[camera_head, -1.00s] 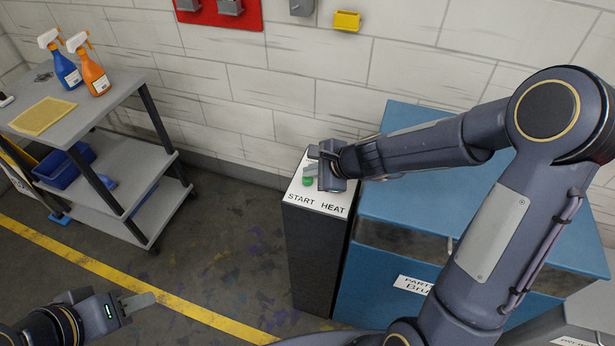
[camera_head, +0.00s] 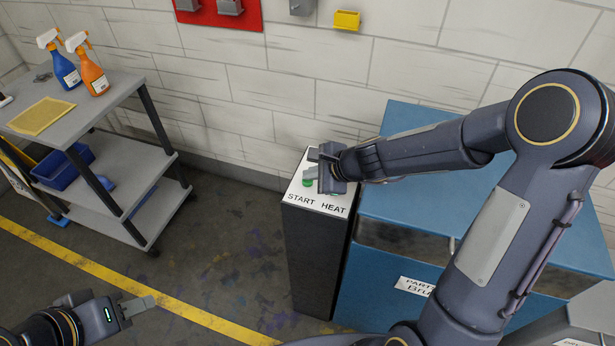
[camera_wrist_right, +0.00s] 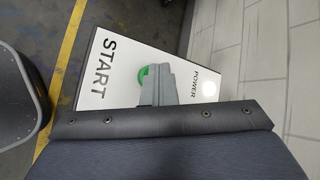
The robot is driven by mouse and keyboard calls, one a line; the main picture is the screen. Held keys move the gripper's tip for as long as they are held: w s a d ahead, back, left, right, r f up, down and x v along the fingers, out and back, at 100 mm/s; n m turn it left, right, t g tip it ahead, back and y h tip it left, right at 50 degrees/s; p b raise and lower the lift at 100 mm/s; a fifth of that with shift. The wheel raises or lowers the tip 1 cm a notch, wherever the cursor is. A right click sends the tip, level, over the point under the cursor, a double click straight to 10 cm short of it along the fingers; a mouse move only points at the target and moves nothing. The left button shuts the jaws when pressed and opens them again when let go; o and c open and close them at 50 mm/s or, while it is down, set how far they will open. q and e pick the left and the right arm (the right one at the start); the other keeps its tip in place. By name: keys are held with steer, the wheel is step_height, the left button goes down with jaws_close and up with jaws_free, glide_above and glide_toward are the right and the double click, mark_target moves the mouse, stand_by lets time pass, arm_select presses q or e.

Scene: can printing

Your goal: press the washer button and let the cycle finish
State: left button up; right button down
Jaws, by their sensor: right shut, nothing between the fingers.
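The green START button (camera_head: 308,183) is on the white top of a dark control pedestal (camera_head: 314,262). It also shows in the right wrist view (camera_wrist_right: 146,76), partly covered by my right fingers. My right gripper (camera_head: 313,166) is shut and empty, with its fingertips at the button; whether they touch or press it I cannot tell. It also shows in the right wrist view (camera_wrist_right: 160,76). My left gripper (camera_head: 140,307) is low at the left, away from the pedestal; its finger gap cannot be made out.
A blue machine (camera_head: 395,250) stands right beside the pedestal, under my right arm. A round white light (camera_wrist_right: 208,88) sits by the POWER label. A grey cart (camera_head: 130,100) with spray bottles stands at the left. The floor between cart and pedestal is clear.

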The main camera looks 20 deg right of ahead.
mark_target(312, 182)
stand_by(0.4)
steer(key=shift+r+p, duration=1.2)
step_height(312, 182, up, 5)
steer(key=p, duration=0.4)
steer(key=shift+p, duration=0.35)
